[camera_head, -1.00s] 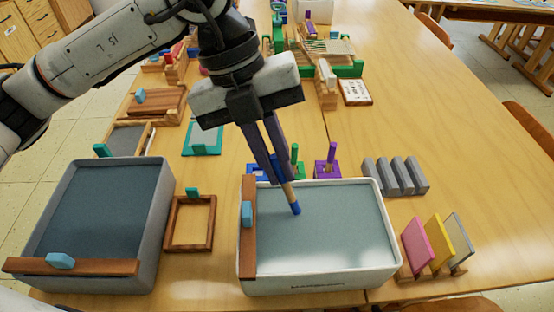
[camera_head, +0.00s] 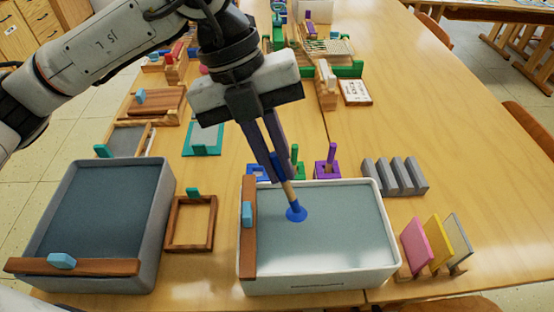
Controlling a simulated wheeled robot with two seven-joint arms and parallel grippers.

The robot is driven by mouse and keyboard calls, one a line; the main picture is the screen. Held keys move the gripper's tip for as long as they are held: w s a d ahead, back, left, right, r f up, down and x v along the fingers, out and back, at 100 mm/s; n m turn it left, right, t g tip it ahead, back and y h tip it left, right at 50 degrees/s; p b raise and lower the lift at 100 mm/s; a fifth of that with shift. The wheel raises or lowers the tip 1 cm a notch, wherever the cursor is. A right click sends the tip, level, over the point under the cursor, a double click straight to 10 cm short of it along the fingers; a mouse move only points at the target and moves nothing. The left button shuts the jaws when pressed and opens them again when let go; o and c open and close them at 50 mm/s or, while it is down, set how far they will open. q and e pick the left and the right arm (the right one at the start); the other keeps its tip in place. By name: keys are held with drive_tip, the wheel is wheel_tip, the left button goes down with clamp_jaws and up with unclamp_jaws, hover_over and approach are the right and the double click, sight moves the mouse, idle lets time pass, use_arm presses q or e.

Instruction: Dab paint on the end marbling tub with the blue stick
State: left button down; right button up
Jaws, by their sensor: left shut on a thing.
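My left gripper (camera_head: 283,175) is shut on the blue-tipped stick (camera_head: 289,196), a wooden stick held pointing down. The stick's tip touches the liquid in the white marbling tub (camera_head: 320,284) at the right. A round blue paint spot (camera_head: 297,214) lies on the pale grey-blue surface around the tip. A brown rake bar with a light blue handle (camera_head: 248,240) lies across this tub's left end. A second, grey tub (camera_head: 155,235) with darker liquid stands at the left, with a similar bar along its front. My right gripper is not in view.
Blue, green and purple holders (camera_head: 327,168) stand just behind the white tub. A wooden frame (camera_head: 190,222) lies between the tubs. Grey blocks (camera_head: 395,176) and a rack of coloured panels (camera_head: 435,245) are at the right. The table's right side is mostly clear.

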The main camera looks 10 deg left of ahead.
use_arm(q)
drive_tip(key=shift+r+p, duration=0.45)
drive_tip(key=shift+r, duration=0.45)
drive_tip(key=shift+r+p, duration=0.5)
drive_tip(key=shift+r, duration=0.2)
drive_tip(key=shift+r+p, duration=0.9)
drive_tip(key=shift+r, duration=0.4)
wheel_tip(320, 180, up, 2)
drive_tip(key=shift+p, duration=0.7)
drive_tip(key=shift+r, duration=0.35)
drive_tip(key=shift+r+p, duration=0.15)
drive_tip(key=shift+p, duration=0.15)
use_arm(e)
drive_tip(key=d+r, duration=0.1)
drive_tip(key=s+r, duration=0.1)
drive_tip(key=r, duration=0.1)
drive_tip(key=shift+d, duration=0.4)
drive_tip(key=shift+r, duration=0.15)
